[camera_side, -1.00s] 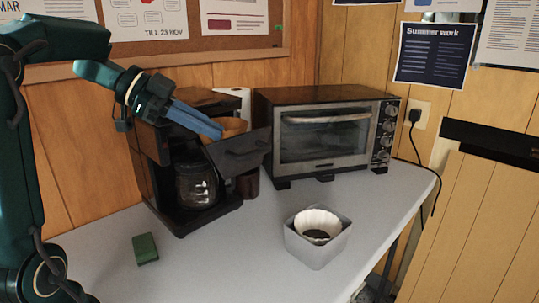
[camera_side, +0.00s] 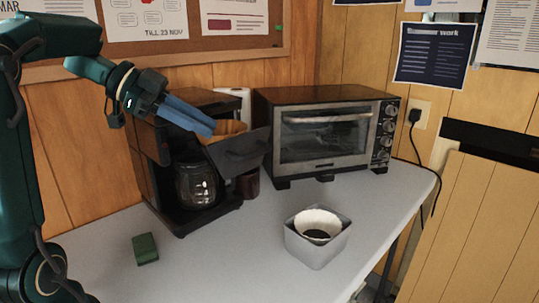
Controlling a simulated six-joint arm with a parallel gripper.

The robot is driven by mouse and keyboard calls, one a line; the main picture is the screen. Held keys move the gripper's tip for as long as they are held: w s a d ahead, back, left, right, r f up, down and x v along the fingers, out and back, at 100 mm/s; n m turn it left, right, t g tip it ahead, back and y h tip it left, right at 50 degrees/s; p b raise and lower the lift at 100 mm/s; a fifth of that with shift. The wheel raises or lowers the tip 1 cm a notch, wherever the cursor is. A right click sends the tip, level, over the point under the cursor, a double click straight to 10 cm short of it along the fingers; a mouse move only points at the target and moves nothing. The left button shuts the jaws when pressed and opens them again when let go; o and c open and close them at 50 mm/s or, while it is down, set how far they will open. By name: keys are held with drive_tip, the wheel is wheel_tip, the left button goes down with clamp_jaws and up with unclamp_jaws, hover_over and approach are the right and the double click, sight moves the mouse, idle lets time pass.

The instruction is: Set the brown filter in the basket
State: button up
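The brown filter (camera_side: 232,127) sits in the swung-out basket (camera_side: 238,152) of the black coffee maker (camera_side: 152,165); only its upper part shows above the basket wall. My gripper (camera_side: 213,131) is at the upper left of the filter, its blue fingers slanting down to the right. The two fingers look slightly apart with nothing visible between them. The fingertips are close to the filter's left side; whether they touch it is hard to tell.
A glass carafe (camera_side: 197,184) stands in the coffee maker. A toaster oven (camera_side: 325,133) is to the right. A grey bin (camera_side: 316,249) in front holds a pale used filter (camera_side: 318,224). A green sponge (camera_side: 145,248) lies at front left. The table's front middle is clear.

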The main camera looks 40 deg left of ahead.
drive_tip(key=v, duration=0.6)
